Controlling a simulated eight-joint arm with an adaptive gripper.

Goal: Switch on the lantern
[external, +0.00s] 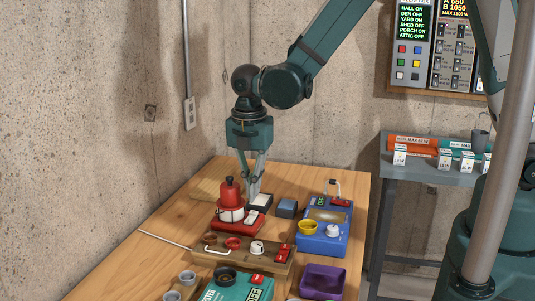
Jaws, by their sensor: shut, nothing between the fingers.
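A red lantern-like object (230,192) with a pale middle band stands upright on a red base (233,221) on the wooden table. A small white-and-red part (252,218) sits at the right of this base and looks like a switch; its position is too small to read. My gripper (253,197) points down just right of the lantern's body, above or behind the switch part. Its fingers are together with nothing between them. I cannot tell whether the fingertips touch the base or the dark-and-white box (261,203) behind it.
A wooden box (216,258) with a handle and knobs stands in front. A teal device (237,290) and a purple tray (323,280) are nearer. A thin rod (165,240) lies at left. A panel (440,45) hangs on the wall.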

